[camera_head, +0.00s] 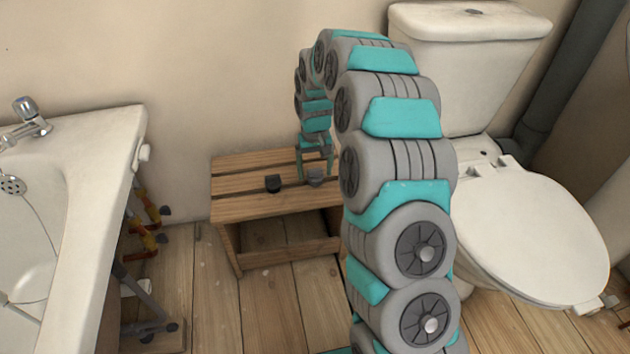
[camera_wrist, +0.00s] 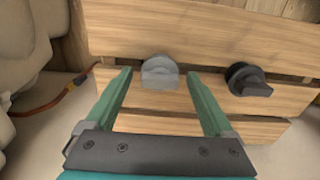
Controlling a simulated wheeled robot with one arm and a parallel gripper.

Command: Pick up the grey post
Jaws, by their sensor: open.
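The grey post (camera_wrist: 160,72) is a short, light grey rounded piece on the slatted wooden stool. It also shows in the head view (camera_head: 315,178), near the stool's right side. My gripper (camera_head: 315,172) is open above the stool at the grey post. In the wrist view my gripper (camera_wrist: 157,76) has its two green fingers apart, with the grey post between and slightly beyond their tips. I see no finger touching it, and I cannot tell the exact height gap.
A darker, black knob-like piece (camera_head: 272,183) sits on the same stool (camera_head: 240,207), apart from the grey post. A bathtub (camera_head: 115,150) stands at left and a toilet (camera_head: 530,235) at right. The wall is close behind the stool.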

